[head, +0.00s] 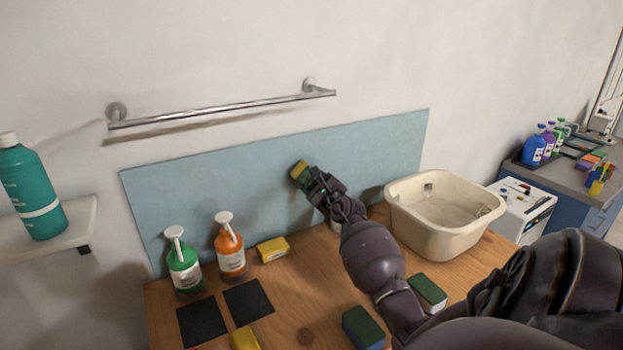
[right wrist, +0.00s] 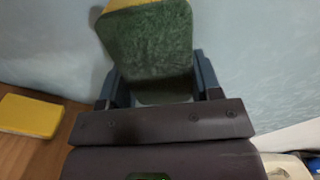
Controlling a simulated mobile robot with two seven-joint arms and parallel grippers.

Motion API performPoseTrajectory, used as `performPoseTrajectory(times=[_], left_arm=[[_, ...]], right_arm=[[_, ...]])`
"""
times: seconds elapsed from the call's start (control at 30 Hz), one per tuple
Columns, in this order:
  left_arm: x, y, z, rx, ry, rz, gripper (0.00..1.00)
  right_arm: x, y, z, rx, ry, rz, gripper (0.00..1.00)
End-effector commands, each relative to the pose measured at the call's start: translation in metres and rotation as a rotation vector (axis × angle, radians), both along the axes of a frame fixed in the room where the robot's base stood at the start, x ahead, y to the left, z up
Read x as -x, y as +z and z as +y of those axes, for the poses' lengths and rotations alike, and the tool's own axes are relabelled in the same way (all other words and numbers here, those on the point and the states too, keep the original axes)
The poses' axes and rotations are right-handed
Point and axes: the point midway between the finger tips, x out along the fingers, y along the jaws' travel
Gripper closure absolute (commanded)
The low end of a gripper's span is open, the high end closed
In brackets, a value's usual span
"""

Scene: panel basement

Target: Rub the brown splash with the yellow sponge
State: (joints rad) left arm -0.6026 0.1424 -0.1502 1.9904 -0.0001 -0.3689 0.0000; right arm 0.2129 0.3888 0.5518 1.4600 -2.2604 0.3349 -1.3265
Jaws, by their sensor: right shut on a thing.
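My right gripper (head: 312,180) is shut on a sponge (head: 299,169) with a yellow body and a dark green scouring face. It holds the sponge at the light blue wall panel (head: 240,188); I cannot tell whether they touch. In the right wrist view the sponge (right wrist: 150,45) sits between the fingers, green face toward the camera, with a yellow edge at the top. I see no brown splash on the visible part of the panel; the sponge and gripper hide part of it. My left gripper is not in view.
On the wooden table stand a green bottle (head: 183,265), an orange bottle (head: 229,250), a yellow sponge (head: 273,249), more sponges (head: 428,290), dark square pads (head: 248,302) and a cream basin (head: 455,243). A metal rail (head: 225,107) runs above the panel.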

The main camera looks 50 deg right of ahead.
Motion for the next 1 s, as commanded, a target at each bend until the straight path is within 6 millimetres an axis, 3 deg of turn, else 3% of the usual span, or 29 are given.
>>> performPoseTrajectory(times=[0.43, 1.0], left_arm=[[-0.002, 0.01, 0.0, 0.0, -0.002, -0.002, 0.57], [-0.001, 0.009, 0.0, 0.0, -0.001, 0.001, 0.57]], right_arm=[[0.033, 0.0, 0.011, -0.001, 0.001, 0.0, 0.61], [0.042, -0.001, 0.014, -0.001, 0.002, 0.001, 0.61]])
